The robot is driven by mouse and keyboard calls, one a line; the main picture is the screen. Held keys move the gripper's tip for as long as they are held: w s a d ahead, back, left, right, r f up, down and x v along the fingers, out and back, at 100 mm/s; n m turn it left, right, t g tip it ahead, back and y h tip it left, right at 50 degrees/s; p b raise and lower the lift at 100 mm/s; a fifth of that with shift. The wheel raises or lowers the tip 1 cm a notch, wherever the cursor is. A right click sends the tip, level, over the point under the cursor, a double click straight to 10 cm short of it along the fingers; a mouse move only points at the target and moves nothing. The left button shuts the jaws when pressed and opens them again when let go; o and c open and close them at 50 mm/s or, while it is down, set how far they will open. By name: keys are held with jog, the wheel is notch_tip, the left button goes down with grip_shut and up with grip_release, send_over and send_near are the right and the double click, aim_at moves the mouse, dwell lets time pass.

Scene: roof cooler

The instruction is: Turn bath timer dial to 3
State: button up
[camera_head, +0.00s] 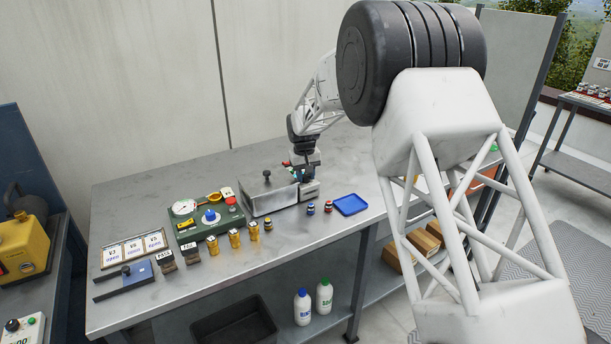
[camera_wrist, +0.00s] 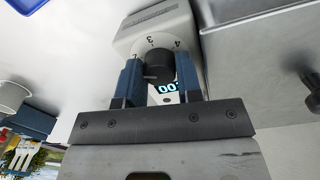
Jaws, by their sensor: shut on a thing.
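The bath timer is a pale box (camera_wrist: 165,22) in the wrist view, with a black round dial (camera_wrist: 158,64), printed numerals including 3 and 4 above the dial, and a lit display (camera_wrist: 168,88) below it, partly hidden. My gripper (camera_wrist: 160,68) has its two blue fingers on either side of the dial, shut on it. Which numeral the dial points at is not clear. In the head view my gripper (camera_head: 304,168) is at the right end of the steel bath (camera_head: 268,200), and the dial is hidden there.
A blue tray (camera_head: 351,204) and two small jars (camera_head: 319,208) lie right and front of the bath. A green gauge panel (camera_head: 206,217) stands to its left, with several brass-coloured cylinders (camera_head: 234,238) in front. The bath lid's knob (camera_head: 267,176) stands up beside my gripper.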

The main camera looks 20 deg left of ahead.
aim_at(305, 175)
jog(key=m, duration=0.6)
jog(key=shift+m, duration=0.3)
jog(key=m, duration=0.6)
jog(key=shift+m, duration=0.4)
jog(key=o, duration=0.9)
jog(key=shift+o, duration=0.2)
jog(key=shift+r, duration=0.1)
jog(key=shift+w+a+r, duration=0.1)
jog(key=shift+r, duration=1.85)
jog(key=shift+w+a+r, duration=0.1)
jog(key=shift+r, duration=1.8)
jog(key=shift+s, duration=0.1)
